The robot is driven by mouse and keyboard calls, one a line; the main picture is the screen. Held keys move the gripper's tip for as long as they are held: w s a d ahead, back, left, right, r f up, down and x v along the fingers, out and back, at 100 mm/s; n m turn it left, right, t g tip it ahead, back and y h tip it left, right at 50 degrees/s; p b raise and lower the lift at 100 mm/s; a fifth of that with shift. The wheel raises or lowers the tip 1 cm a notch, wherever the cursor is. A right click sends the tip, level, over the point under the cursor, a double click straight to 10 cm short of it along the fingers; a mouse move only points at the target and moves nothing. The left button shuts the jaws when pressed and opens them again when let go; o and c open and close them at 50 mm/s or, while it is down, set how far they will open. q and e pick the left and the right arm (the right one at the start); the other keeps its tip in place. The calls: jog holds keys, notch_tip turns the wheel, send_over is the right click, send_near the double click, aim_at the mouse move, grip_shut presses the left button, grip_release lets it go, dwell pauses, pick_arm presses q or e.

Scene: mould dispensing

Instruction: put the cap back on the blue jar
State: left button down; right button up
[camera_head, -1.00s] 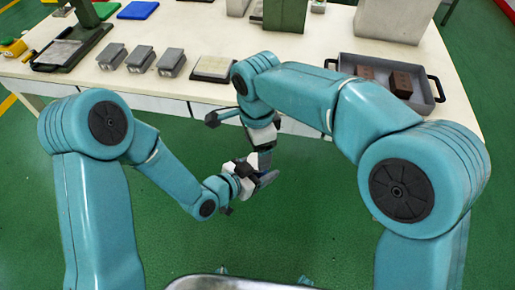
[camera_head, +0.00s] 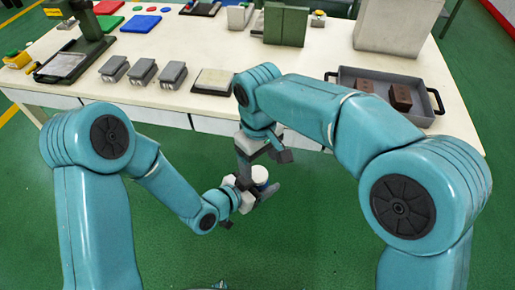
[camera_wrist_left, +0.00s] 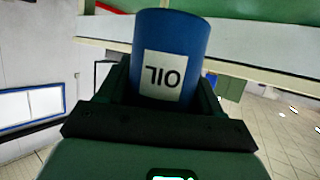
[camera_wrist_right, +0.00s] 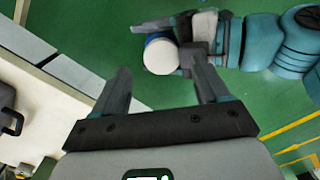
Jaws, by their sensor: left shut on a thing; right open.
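The blue jar (camera_wrist_left: 171,40) carries a white OIL label that appears upside down in the left wrist view. My left gripper (camera_head: 262,190) is shut on it, with a finger on each side. A white round cap (camera_head: 259,174) shows on the jar's top in the head view. In the right wrist view the white disc of the cap (camera_wrist_right: 161,57) covers the top, with a little blue at its edge; whether it is fully seated cannot be told. My right gripper (camera_wrist_right: 162,82) is open and empty, with its fingertips apart from the cap.
The white table (camera_head: 150,97) stands ahead, beyond the jar. On it are several grey moulds (camera_head: 143,71), a flat pale plate (camera_head: 213,81) and a grey tray (camera_head: 430,106) with brown blocks. Green floor around the jar is clear.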

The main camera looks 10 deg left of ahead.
jog(key=n, duration=0.5)
jog(key=shift+r, duration=0.25)
jog(key=n, duration=0.5)
jog(key=shift+r+n, duration=0.2)
jog(key=shift+n, duration=0.2)
jog(key=n, duration=0.5)
jog(key=shift+r, duration=0.25)
jog(key=n, duration=0.3)
jog(key=shift+a+r, duration=0.1)
jog(key=shift+r, duration=0.2)
jog(key=shift+w+r+n, duration=0.1)
jog(key=shift+n, duration=0.7)
jog(key=shift+r+n, duration=0.2)
jog(key=shift+n, duration=0.1)
jog(key=shift+a+r, duration=0.2)
jog(key=shift+r, duration=0.05)
jog(key=shift+f, duration=0.15)
